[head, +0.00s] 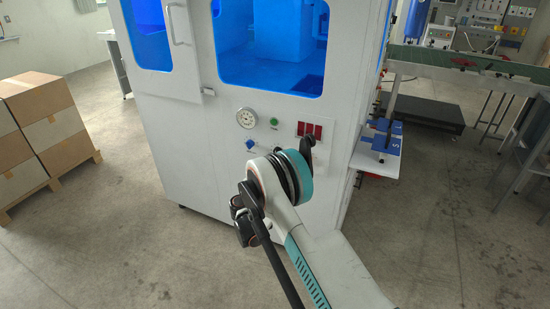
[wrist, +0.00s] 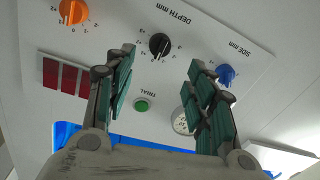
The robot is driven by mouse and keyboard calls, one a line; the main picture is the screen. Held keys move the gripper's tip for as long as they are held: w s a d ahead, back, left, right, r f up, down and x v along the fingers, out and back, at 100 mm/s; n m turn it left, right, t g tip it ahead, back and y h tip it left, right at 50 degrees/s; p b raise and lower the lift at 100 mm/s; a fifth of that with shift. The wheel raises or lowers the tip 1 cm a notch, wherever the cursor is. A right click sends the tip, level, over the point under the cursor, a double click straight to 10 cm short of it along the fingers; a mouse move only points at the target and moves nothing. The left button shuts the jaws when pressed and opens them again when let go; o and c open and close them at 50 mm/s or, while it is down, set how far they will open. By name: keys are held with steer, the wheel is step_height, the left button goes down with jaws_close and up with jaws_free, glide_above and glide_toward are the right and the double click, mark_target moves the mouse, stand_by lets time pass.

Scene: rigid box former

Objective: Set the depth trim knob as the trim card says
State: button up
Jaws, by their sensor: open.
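The depth trim knob (wrist: 159,46) is black and sits on the white panel beside the upside-down label "DEPTH mm" in the wrist view. Numbers ring it, but its exact setting is too small to read. My gripper (wrist: 160,63) is open, its two green-padded fingers apart on either side of the knob in the picture. I cannot tell how far the fingertips stand from the panel. In the head view my arm hides the depth knob. I cannot make out a trim card in either view.
The wrist view shows an orange knob (wrist: 72,12), a blue "SIDE mm" knob (wrist: 225,75), a green trial button (wrist: 141,104), red windows (wrist: 64,77) and a dial gauge (wrist: 180,121). The white machine (head: 180,130) stands before me. Stacked boxes (head: 40,130) are at left.

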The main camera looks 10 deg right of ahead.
steer(key=b+x, duration=0.2)
steer(key=x, duration=0.7)
steer(key=c, duration=1.1)
